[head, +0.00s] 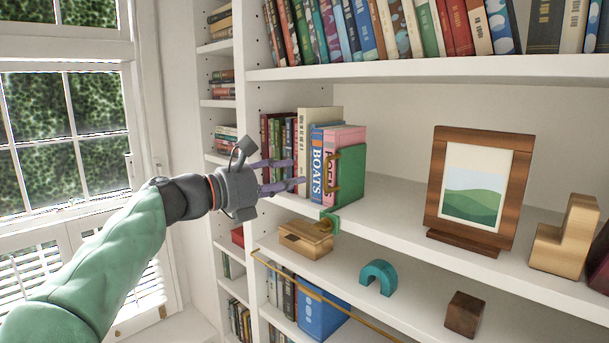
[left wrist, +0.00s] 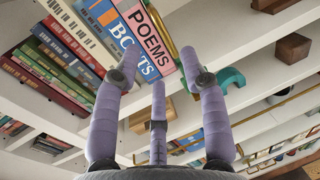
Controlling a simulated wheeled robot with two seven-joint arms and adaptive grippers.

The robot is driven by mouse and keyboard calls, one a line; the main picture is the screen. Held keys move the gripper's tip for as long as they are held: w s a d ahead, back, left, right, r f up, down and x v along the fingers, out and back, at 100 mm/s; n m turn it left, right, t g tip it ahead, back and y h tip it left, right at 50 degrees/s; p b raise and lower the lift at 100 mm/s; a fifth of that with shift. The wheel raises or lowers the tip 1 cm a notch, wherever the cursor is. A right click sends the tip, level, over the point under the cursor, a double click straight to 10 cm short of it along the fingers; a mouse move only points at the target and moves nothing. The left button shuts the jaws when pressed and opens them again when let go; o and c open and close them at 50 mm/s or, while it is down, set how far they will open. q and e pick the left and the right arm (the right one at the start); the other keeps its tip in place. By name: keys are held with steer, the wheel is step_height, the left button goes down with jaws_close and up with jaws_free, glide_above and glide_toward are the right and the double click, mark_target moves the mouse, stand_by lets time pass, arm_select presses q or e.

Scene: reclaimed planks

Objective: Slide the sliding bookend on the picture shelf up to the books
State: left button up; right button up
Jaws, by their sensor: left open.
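The sliding bookend (head: 350,172) is a green upright panel with a brass handle (head: 332,172) on the picture shelf (head: 400,208). A green piece (head: 330,222) shows below it at the shelf's front edge. The panel stands right beside the pink POEMS book (head: 344,137), with no clear gap; contact cannot be told. The blue BOATS book (head: 316,160) and several others stand left of it. My left gripper (head: 298,174) is open and empty in front of the books, left of the handle. In the left wrist view its fingers (left wrist: 158,95) spread below POEMS (left wrist: 150,40). My right gripper is out of view.
A framed picture (head: 478,187) and a wooden block (head: 565,240) stand further right on the shelf, with bare shelf before them. Below are a wooden box (head: 305,240), teal arch (head: 378,275), dark cube (head: 464,314) and brass rail (head: 325,297). A window is at left.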

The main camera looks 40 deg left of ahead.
arm_select(q)
steer(key=shift+v, duration=0.95)
